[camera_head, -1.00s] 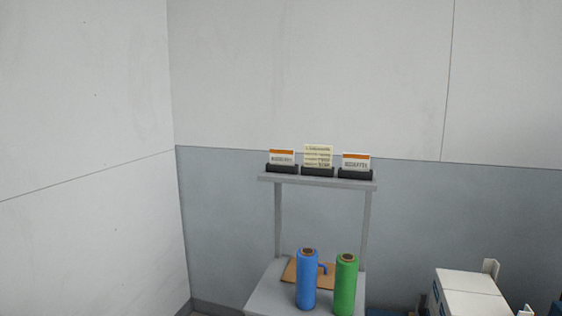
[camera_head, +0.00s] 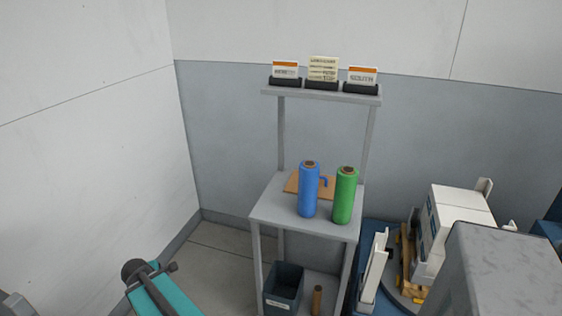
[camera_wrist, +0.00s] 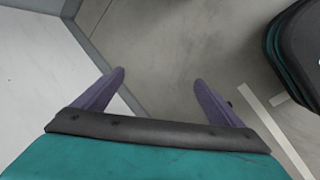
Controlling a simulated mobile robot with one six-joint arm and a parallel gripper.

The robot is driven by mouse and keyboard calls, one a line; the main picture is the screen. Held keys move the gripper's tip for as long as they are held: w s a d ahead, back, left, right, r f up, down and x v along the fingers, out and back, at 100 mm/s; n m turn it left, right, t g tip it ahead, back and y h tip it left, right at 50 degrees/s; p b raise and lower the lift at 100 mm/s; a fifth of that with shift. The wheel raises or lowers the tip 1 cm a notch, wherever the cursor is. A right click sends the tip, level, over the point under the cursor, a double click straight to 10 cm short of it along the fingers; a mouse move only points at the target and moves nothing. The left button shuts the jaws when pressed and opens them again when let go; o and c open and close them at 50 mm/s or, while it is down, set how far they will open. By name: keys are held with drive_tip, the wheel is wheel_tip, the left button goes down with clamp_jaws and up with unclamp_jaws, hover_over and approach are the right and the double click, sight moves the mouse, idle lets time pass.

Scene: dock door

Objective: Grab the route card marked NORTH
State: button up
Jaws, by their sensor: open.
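Three cards stand in dark holders on the top shelf (camera_head: 320,94) of a grey stand. The left card (camera_head: 286,69) is white with an orange band; its print is too small to read surely. The middle card (camera_head: 323,69) is cream, taller, with several lines of text. The right card (camera_head: 362,76) has an orange band and seems to read SOUTH. I cannot make out NORTH for certain on any card. In the wrist view my gripper (camera_wrist: 159,80) is open and empty, its two purple fingers apart over bare floor, with no card in that view.
A blue roll (camera_head: 309,190) and a green roll (camera_head: 345,196) stand on the lower worktop (camera_head: 275,212) before a brown clipboard (camera_head: 296,184). A dark bin (camera_head: 283,287) is below. White boxes (camera_head: 460,211) and a grey block (camera_head: 505,275) crowd the right. Floor at left is clear.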

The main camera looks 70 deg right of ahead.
drive_tip(key=s+d+r+n+t+h+p, duration=0.1)
drive_tip(key=s+d+r+n+h, duration=0.15)
drive_tip(key=d+r, duration=1.15)
drive_tip(key=s+d+r+n+t+h, duration=0.1)
drive_tip(key=s+d+r+n+h, duration=0.2)
drive_tip(key=d+r, duration=1.05)
drive_tip(key=s+d+r+n+g+h, duration=0.1)
drive_tip(key=s+r, duration=0.5)
drive_tip(key=r, duration=0.7)
drive_tip(key=s+d+r+n+g+h+p, duration=0.1)
drive_tip(key=s+d+r+n+h, duration=0.1)
drive_tip(key=s+r, duration=0.5)
drive_tip(key=s+d+r+n+h, duration=0.2)
drive_tip(key=s+r+h, duration=0.3)
drive_tip(key=r, duration=1.3)
drive_tip(key=shift+s+d+r+g, duration=0.4)
drive_tip(key=shift+s+d, duration=0.45)
drive_tip(key=shift+s, duration=0.2)
drive_tip(key=shift+d+p, duration=0.25)
drive_tip(key=shift+p, duration=0.45)
drive_tip(key=p, duration=0.7)
approach(279, 69)
drive_tip(key=shift+s+d+r, duration=0.35)
drive_tip(key=shift+s+d, duration=0.2)
drive_tip(key=shift+d, duration=0.15)
drive_tip(key=shift+s+d+r, duration=0.4)
drive_tip(key=shift+s+d, duration=0.1)
drive_tip(key=shift+d, duration=0.25)
